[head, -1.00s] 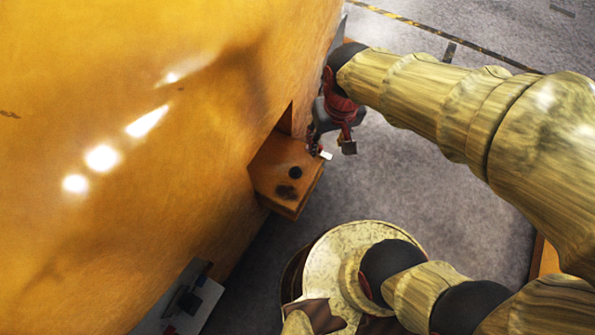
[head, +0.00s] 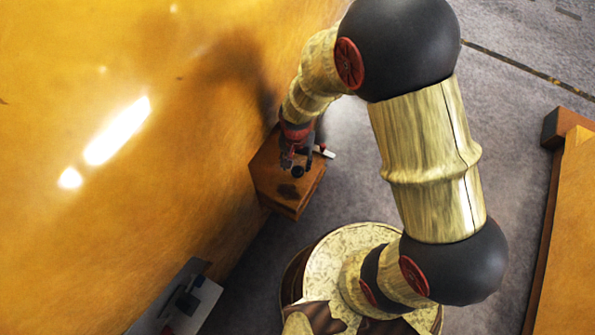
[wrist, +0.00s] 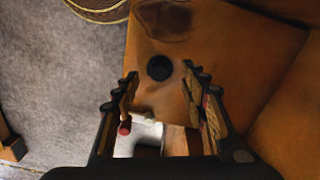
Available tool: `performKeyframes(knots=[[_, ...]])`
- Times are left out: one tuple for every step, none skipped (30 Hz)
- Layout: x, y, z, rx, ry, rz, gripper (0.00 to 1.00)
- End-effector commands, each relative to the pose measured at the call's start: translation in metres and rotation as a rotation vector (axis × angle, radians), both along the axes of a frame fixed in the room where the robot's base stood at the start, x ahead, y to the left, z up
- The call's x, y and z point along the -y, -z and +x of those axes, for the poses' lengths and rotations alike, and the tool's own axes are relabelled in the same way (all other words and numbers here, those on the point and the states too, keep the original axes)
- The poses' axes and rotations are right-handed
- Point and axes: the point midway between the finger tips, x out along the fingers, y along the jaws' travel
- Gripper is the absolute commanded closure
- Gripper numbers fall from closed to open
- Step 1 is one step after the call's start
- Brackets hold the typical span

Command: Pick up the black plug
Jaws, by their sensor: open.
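The black plug (wrist: 160,67) is a small dark round piece standing on an orange-brown ledge (wrist: 225,35). In the wrist view it lies just beyond the fingertips, in line with the gap between them. My gripper (wrist: 160,86) is open, and nothing is held at its fingertips. In the head view, the gripper (head: 287,161) is over the ledge, close beside the plug (head: 298,171) and partly covering it. I cannot tell the height of the fingers above the ledge.
A white piece with a red end (wrist: 145,132) lies between the finger bases in the wrist view. A dark stain (head: 288,192) marks the ledge. A big yellow-orange wall (head: 190,130) rises left of it. Grey floor (head: 350,185) is open to the right.

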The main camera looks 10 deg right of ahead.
Motion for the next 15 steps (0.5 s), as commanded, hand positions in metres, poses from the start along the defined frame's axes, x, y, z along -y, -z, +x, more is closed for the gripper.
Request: performKeyframes(knots=[[0.001, 0.006, 0.001, 0.000, 0.000, 0.000, 0.57], [0.001, 0.009, 0.002, 0.000, 0.000, 0.000, 0.57], [0.001, 0.014, 0.003, 0.000, 0.000, 0.000, 0.57], [0.002, 0.019, 0.004, 0.001, 0.000, 0.000, 0.57], [0.002, 0.024, 0.004, 0.000, 0.000, 0.000, 0.57], [0.003, 0.030, 0.005, 0.000, 0.000, 0.000, 0.57], [0.003, 0.035, 0.005, -0.001, 0.000, -0.001, 0.57], [0.003, 0.039, 0.004, -0.002, 0.000, 0.000, 0.57], [0.003, 0.043, 0.005, -0.001, -0.001, -0.001, 0.57], [0.003, 0.046, 0.005, 0.000, -0.001, 0.000, 0.57], [0.003, 0.048, 0.005, 0.000, -0.001, 0.000, 0.57], [0.003, 0.049, 0.005, 0.000, -0.001, 0.000, 0.57], [0.003, 0.049, 0.005, 0.000, -0.001, 0.000, 0.57], [0.003, 0.048, 0.005, 0.001, -0.001, 0.000, 0.57], [0.003, 0.048, 0.005, 0.001, -0.001, 0.001, 0.57]])
